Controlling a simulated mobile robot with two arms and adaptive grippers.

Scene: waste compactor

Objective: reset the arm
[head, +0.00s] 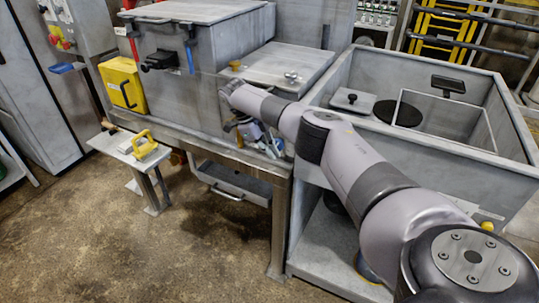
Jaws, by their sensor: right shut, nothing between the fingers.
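My right arm reaches in from the lower right, across the front of the large open metal bin (345,105), toward the metal bench (205,135) in the middle. My right gripper (262,143) is at the arm's far end, low in front of the compactor's grey body (205,90). It is small and partly hidden by the arm's wrist, and its fingers are shut with nothing seen between them. My left gripper is not in the head view.
A small table (115,145) with a yellow-handled tool (144,145) stands at the left. A yellow box (122,85) is on the compactor's left side. An open drawer (232,180) sits below the bench. The floor (130,250) at the lower left is clear.

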